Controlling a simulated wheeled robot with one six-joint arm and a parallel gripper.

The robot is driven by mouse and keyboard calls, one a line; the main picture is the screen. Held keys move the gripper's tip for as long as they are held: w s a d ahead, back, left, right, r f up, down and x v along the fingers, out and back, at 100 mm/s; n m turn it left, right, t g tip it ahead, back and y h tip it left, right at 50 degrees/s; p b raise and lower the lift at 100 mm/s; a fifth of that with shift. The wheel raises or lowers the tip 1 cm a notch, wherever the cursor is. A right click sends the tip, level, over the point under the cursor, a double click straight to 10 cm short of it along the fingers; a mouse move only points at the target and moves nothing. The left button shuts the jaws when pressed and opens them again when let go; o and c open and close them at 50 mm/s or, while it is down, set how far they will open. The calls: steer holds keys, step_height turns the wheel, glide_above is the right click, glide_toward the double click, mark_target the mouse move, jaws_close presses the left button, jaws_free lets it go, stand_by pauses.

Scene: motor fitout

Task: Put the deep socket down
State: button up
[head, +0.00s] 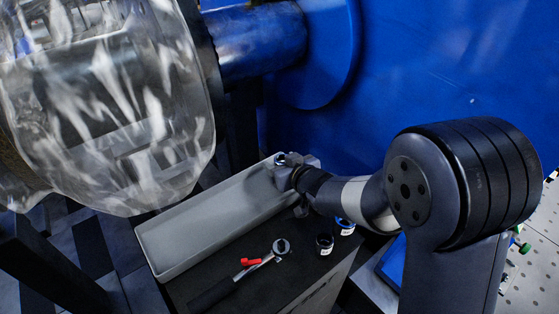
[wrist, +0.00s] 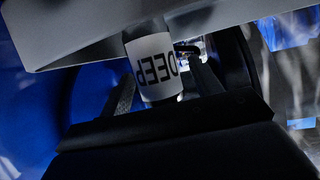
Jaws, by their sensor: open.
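The deep socket (wrist: 152,68), a metal cylinder with a white label reading DEEP, appears upside down in the wrist view. It sits between the two fingers of my gripper (wrist: 165,85), which are open, with the right finger apart from it. Whether the left finger touches it is unclear. In the head view my gripper (head: 290,172) is at the far right end of the long grey tray (head: 160,262). A small round metal end (head: 281,158), probably the socket's, shows there beside the fingers. The socket's base is hidden, so I cannot tell what it rests on.
A ratchet (head: 215,293) with a red tag lies on the dark cart top (head: 290,283) in front of the tray. Two dark labelled sockets (head: 324,243) (head: 345,226) stand near its right edge. A plastic-wrapped drum (head: 105,100) and a blue housing (head: 430,60) stand behind.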

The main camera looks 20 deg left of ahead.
steer(key=v, duration=0.6)
steer(key=shift+p, duration=0.3)
